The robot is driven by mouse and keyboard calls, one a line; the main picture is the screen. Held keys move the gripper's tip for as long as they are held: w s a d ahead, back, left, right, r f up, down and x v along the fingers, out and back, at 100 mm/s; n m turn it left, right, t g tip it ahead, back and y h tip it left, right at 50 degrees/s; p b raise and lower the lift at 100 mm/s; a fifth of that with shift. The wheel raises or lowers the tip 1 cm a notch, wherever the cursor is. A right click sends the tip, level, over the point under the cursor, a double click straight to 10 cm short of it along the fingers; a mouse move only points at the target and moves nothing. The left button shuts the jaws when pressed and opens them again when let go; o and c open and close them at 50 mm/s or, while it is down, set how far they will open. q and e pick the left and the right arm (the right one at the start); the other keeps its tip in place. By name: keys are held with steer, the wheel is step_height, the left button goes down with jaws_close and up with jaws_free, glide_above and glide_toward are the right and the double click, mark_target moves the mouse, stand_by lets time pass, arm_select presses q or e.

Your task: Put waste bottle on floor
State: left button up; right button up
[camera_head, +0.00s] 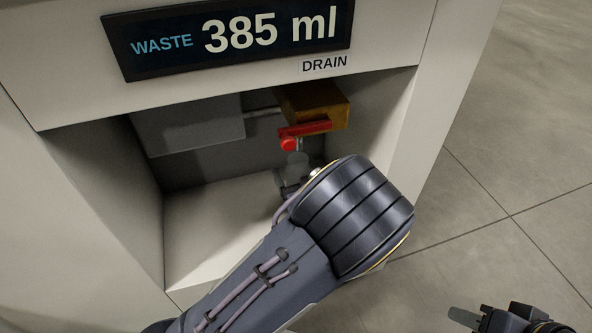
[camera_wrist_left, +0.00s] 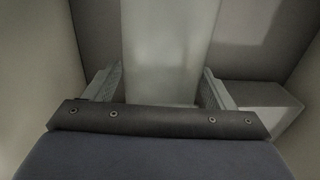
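The translucent waste bottle (camera_head: 297,160) stands in the recessed bay under the drain, just below the red valve; my left arm hides most of it. In the left wrist view the pale bottle (camera_wrist_left: 165,55) fills the space between my left gripper's fingers (camera_wrist_left: 161,85). The fingers lie against its two sides and look shut on it. In the head view the left gripper (camera_head: 290,187) is mostly hidden behind its own wrist. My right gripper (camera_head: 478,318) is at the lower right, outside the machine, partly cut off; its opening cannot be judged.
The red valve handle (camera_head: 304,129) and brass valve block (camera_head: 317,103) hang above the bottle. A grey box (camera_head: 190,125) is at the bay's upper left. The bay's side walls are close to my left arm. The tiled floor (camera_head: 510,165) at the right is clear.

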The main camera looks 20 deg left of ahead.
arm_select(q)
steer(key=shift+r, duration=0.1)
steer(key=shift+r, duration=0.2)
steer(key=p+v, duration=0.4)
steer(key=v, duration=0.8)
steer(key=shift+s, duration=0.1)
